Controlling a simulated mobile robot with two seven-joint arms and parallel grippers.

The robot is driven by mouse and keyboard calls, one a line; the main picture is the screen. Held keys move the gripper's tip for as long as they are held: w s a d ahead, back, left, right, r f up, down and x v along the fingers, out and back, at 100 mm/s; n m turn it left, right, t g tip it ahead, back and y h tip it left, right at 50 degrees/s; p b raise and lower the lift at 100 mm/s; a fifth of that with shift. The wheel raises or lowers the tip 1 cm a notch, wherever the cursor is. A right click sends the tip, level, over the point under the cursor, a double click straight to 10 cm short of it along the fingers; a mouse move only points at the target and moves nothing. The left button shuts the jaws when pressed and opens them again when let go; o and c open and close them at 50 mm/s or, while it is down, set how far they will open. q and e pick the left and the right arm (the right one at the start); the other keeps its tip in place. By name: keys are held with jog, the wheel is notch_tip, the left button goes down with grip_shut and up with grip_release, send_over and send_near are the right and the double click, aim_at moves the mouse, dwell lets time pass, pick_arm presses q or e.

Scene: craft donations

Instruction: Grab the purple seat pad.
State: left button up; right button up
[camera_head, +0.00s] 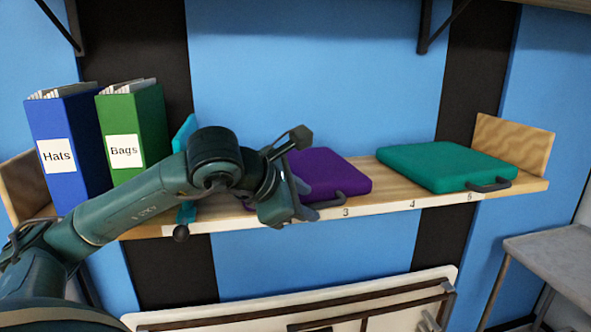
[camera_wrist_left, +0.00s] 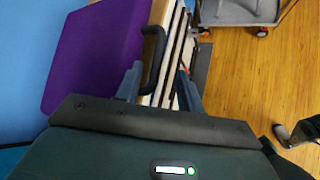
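The purple seat pad (camera_head: 328,174) lies flat on the wall shelf, its left part hidden behind my left gripper. Its dark handle (camera_head: 329,202) sticks out over the shelf's front edge, near label 3. My left gripper (camera_head: 303,198) is at the pad's front left, beside the handle. In the left wrist view the purple pad (camera_wrist_left: 92,52) is at upper left.
The shelf (camera_head: 390,205) also holds a teal pad with a handle (camera_head: 445,165) at right, and blue (camera_head: 66,140) and green (camera_head: 133,130) binders at left. A teal bookend (camera_head: 186,140) stands beside the binders. A grey cart (camera_head: 560,255) is at lower right.

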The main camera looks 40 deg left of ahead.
aim_at(318, 204)
pick_arm(q)
jog(key=p+x, duration=0.1)
jog(key=x, duration=0.3)
jog(key=shift+w+a, duration=0.1)
jog(key=shift+w, duration=0.2)
jog(key=shift+c, duration=0.2)
jog(key=shift+r, duration=0.1)
grip_shut()
